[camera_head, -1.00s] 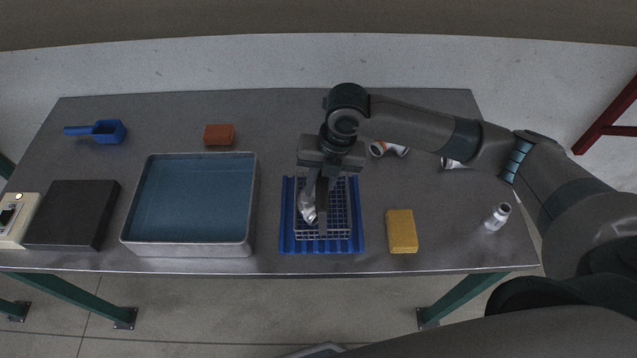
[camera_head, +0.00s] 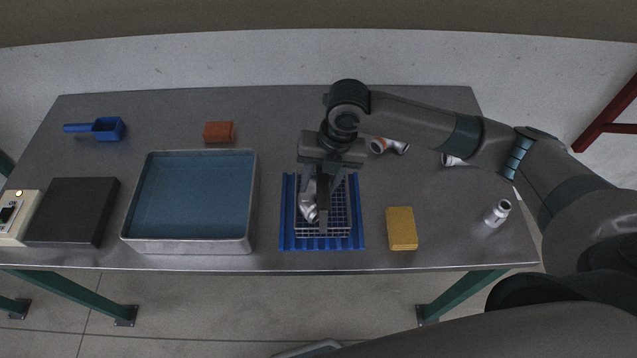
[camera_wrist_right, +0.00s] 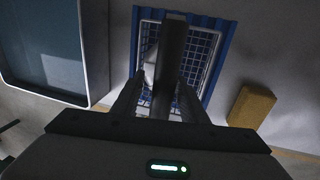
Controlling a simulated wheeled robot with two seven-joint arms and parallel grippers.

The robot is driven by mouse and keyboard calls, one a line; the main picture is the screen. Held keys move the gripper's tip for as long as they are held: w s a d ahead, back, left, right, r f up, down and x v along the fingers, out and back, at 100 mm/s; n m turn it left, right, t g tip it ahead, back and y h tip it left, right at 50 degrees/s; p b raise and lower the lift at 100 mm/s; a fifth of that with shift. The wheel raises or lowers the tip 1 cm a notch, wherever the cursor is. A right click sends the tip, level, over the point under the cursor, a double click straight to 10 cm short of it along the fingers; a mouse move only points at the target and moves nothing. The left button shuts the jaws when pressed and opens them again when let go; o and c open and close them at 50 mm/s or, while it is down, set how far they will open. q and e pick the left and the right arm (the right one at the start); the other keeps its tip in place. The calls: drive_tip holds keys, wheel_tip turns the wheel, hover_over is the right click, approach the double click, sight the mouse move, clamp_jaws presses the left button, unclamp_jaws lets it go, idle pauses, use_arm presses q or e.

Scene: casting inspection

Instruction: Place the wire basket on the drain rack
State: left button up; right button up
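The wire basket (camera_head: 341,226) sits on the blue drain rack (camera_head: 287,240), within its edges. It also shows in the right wrist view (camera_wrist_right: 207,45) over the blue rack (camera_wrist_right: 225,28). A silvery metal casting (camera_head: 308,208) lies in the basket's left part. A dark upright handle (camera_wrist_right: 171,62) rises from the basket. My right gripper (camera_head: 325,185) is directly above the basket, its fingers spread on either side of the handle with gaps. The fingers and handle hide part of the basket. My left gripper is not in view.
A water-filled tray (camera_head: 250,215) stands left of the rack, and a yellow sponge (camera_head: 402,229) lies to its right. A brown block (camera_head: 219,132) and blue scoop (camera_head: 108,129) lie behind.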

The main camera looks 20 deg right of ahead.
drive_tip(key=b+v, duration=0.3)
drive_tip(key=v, duration=0.8)
drive_tip(key=shift+r, duration=0.3)
